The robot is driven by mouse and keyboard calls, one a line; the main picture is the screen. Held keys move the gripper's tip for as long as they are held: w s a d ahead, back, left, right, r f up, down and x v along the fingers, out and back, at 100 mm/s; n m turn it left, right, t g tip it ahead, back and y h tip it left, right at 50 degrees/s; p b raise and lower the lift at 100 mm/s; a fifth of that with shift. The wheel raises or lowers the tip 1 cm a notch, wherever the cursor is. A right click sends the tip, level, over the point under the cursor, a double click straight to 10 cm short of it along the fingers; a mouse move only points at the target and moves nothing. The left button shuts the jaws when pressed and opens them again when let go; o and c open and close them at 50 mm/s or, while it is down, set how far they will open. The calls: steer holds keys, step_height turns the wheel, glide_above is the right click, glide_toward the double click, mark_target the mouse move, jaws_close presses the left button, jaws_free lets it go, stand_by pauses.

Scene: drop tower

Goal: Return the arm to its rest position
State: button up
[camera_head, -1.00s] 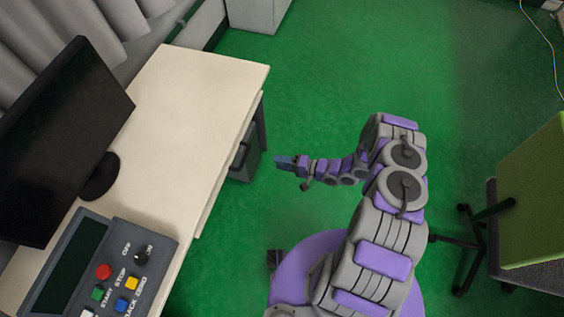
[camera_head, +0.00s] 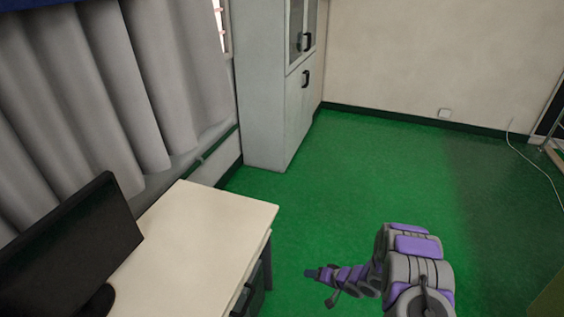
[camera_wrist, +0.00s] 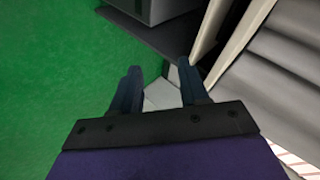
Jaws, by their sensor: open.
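My arm shows at the lower right of the head view, in grey and purple, bent over the green floor. My gripper (camera_head: 312,273) is at its left end and points left toward the desk, with a floor gap between them. In the wrist view my gripper (camera_wrist: 158,88) has two dark fingers apart, with nothing held between them. Beyond the fingers lie the green floor and pale and grey surfaces.
A cream desk (camera_head: 190,235) with a black monitor (camera_head: 70,250) stands at the left. A grey cabinet (camera_head: 265,90) stands behind it, beside grey curtains (camera_head: 130,80). The green floor (camera_head: 400,170) is open in the middle. A cable (camera_head: 535,160) lies at the right.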

steer(key=d+r+h, duration=0.5)
steer(key=d+r, duration=0.2)
steer(key=r, duration=0.4)
steer(key=d+r+h, duration=0.4)
steer(key=d+r, duration=0.3)
steer(key=r, duration=0.4)
steer(key=s+a+r+g+h, duration=0.1)
steer(key=s+r+g, duration=0.1)
steer(key=s+r, duration=0.65)
steer(key=s+a+r+g+h, duration=0.15)
steer(key=s+r, duration=0.45)
steer(key=s, duration=0.6)
steer(key=s+a+r+g+y, duration=0.1)
steer(key=s+a, duration=0.2)
steer(key=s, duration=0.4)
steer(key=s+a+r+n+g+y, duration=0.1)
steer(key=s+a+r+g, duration=0.1)
steer(key=s, duration=0.6)
steer(key=s+a+r+g+y, duration=0.1)
steer(key=s+a, duration=0.3)
steer(key=s, duration=0.3)
steer(key=shift+s+a+r+n+g, duration=0.25)
steer(key=shift+a+n+g, duration=0.1)
steer(key=shift+a+n, duration=0.05)
steer(key=shift+y, duration=0.25)
